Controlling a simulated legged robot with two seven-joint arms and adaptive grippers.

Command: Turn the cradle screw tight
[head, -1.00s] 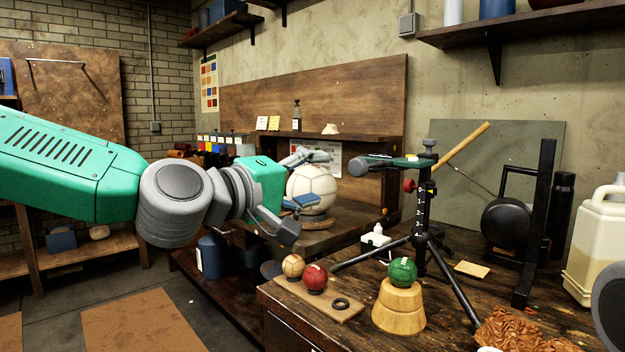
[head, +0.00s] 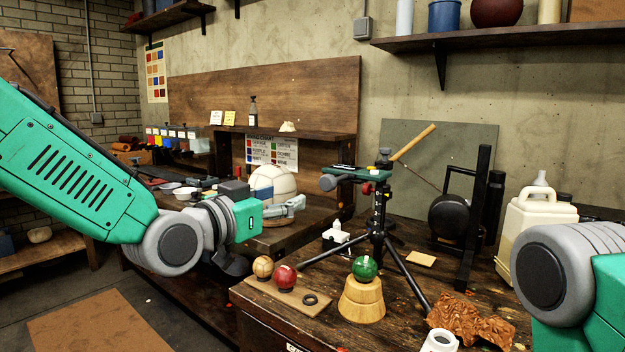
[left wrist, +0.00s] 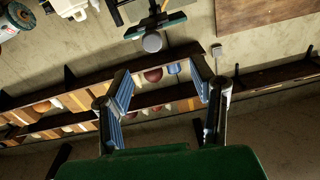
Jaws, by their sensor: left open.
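A black tripod stand (head: 379,215) on the bench carries a green cradle bar (head: 356,174). A round grey knob (head: 328,183) sits at the bar's left end, and a red knob (head: 368,188) sits on the post. I cannot tell which is the cradle screw. In the left wrist view the green bar (left wrist: 168,23) and grey knob (left wrist: 152,42) show at the top, beyond the fingertips. My left gripper (head: 293,207) is left of the stand, apart from it. Its fingers are spread and empty in the left wrist view (left wrist: 160,82). My right gripper is out of view.
A green ball (head: 365,268) rests on a wooden stand (head: 362,299) before the tripod. A red ball (head: 285,277) and tan ball (head: 262,267) sit left of it. A white panelled ball (head: 274,185) is behind my left gripper. A jug (head: 531,222) stands right.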

